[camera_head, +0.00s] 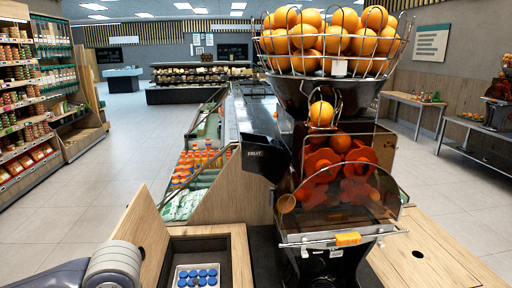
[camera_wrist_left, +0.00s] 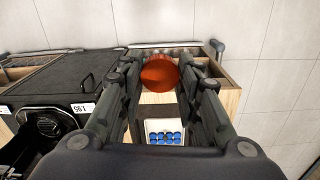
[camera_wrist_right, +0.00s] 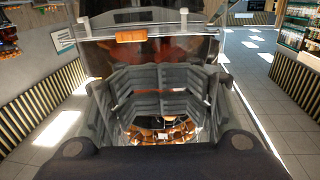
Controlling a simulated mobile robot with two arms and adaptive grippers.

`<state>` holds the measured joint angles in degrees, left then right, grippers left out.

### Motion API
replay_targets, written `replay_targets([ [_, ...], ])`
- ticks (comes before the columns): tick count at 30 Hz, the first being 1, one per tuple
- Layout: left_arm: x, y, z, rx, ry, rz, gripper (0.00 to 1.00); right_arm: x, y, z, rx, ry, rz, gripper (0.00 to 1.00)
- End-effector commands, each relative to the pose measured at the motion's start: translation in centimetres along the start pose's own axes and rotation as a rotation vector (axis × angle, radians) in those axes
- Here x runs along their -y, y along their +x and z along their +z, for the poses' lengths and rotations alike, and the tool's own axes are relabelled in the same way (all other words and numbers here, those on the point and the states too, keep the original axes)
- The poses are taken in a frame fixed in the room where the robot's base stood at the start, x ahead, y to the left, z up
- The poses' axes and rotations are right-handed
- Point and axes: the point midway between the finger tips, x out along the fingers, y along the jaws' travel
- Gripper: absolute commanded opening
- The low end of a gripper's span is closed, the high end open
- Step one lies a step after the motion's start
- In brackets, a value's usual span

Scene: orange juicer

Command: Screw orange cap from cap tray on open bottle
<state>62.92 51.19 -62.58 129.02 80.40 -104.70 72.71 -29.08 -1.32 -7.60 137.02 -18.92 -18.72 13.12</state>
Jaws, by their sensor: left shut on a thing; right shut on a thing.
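Below the cap a white tray (camera_wrist_left: 149,124) holds several blue caps (camera_wrist_left: 165,138). The head view also shows these blue caps (camera_head: 197,275) in a dark recess at the bottom. Part of my left arm shows at the bottom left there. In the right wrist view my right gripper (camera_wrist_right: 160,90) has its fingers close together in front of the juicer. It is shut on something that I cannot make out. I see no clearly distinguishable open bottle.
The juicer (camera_head: 335,215) with an orange-filled basket (camera_head: 335,65) stands at the counter's centre. A wooden panel (camera_head: 143,238) rises left of the recess. The wooden counter (camera_head: 440,255) right of the juicer is largely clear. Bottles with orange caps (camera_head: 195,160) fill a display behind.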

Motion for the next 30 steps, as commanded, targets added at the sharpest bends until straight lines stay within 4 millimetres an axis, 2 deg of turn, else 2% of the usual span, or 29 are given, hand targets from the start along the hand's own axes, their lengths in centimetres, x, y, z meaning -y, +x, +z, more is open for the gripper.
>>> replay_targets([
  [13, 0.0, 0.0, 0.0, 0.0, 0.002, 0.0, 0.25, 0.0, 0.0, 0.0, -0.001, -0.001, -0.002, 0.0],
  [17, 0.0, 0.0, -0.1, 0.0, 0.002, 0.0, 0.25, 0.5, 0.0, 0.0, -0.002, -0.004, -0.028, 0.0],
  [22, 0.0, 0.0, -0.1, 0.0, 0.002, 0.0, 0.25, 2.4, -0.3, 0.3, 0.0, -0.007, -0.123, 0.0],
  [30, 0.0, 0.0, -0.1, 0.0, 0.002, 0.0, 0.25, 6.6, -0.9, 0.9, -0.001, -0.008, -0.333, 0.0],
])
